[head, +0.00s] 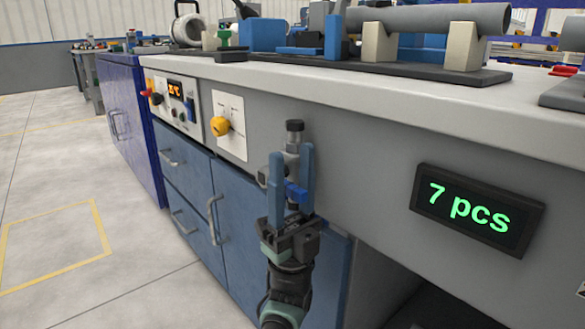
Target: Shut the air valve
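The air valve (292,146) is a small upright metal fitting with a dark cap, on the front face of the workbench. A small blue lever (296,192) shows low on it. My gripper (291,153) points up at the valve, with its two blue fingers apart, one on each side of the valve in the picture. The lever shows between the fingers, near the right one. I cannot tell whether a finger touches the lever or how far in front of the valve the fingers are. The valve's lower end is hidden by the gripper.
The workbench top (400,88) carries a grey pipe (430,18) on supports. A yellow knob (220,127) and a control panel (175,100) are left of the valve. A "7 pcs" display (475,212) is to the right. Blue drawers (185,170) are below; the floor at left is clear.

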